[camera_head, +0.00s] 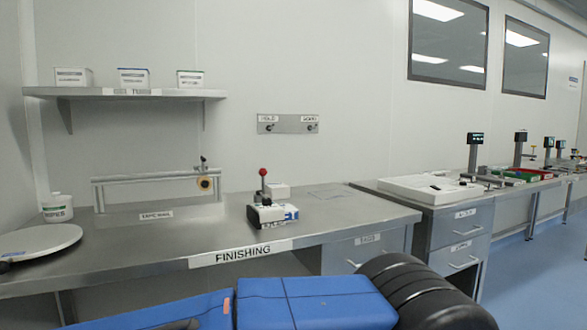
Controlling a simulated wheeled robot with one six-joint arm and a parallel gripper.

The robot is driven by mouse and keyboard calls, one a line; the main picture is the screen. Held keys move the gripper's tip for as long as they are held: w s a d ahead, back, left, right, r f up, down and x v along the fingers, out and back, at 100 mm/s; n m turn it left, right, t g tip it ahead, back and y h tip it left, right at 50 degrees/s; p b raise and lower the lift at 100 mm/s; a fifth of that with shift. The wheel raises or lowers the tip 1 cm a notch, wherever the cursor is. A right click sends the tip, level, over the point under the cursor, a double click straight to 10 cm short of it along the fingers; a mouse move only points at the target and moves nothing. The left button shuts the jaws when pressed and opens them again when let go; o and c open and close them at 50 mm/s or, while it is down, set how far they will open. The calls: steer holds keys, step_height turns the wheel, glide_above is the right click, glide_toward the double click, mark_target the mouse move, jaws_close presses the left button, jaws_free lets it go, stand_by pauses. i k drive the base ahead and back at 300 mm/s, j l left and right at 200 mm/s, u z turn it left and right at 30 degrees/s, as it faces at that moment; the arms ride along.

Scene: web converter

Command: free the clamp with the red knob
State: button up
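A red knob (263,172) tops a short dark upright stem on the FINISHING bench. Below it is a low white and dark device (273,214) with dark round parts at its left end and blue marks on its side. I take the stem and knob as the clamp, but I cannot tell what it grips or whether it is closed. My gripper is not in view; only blue and black links of my arm cross the bottom of the picture.
The metal bench (330,224) is clear right of the device. A round plate (38,242) and a wipes tub (57,208) are at left. A shelf (180,94) overhangs the back left.

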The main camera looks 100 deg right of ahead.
mark_target(267, 201)
steer(key=l+z, duration=0.1)
steer(key=z, duration=0.3)
steer(key=l+z, duration=0.1)
steer(key=z, duration=0.3)
steer(key=l+z, duration=0.1)
steer(key=z, duration=0.3)
steer(key=l+z, duration=0.1)
steer(key=z, duration=0.3)
steer(key=j+z, duration=0.1)
steer(key=z, duration=0.8)
steer(key=k+l, duration=0.1)
steer(key=l, duration=0.35)
steer(key=k+l, duration=0.1)
steer(key=l, duration=0.35)
steer(key=l+z, duration=0.25)
steer(key=l, duration=0.4)
steer(key=l+z, duration=0.25)
steer(key=l, duration=0.4)
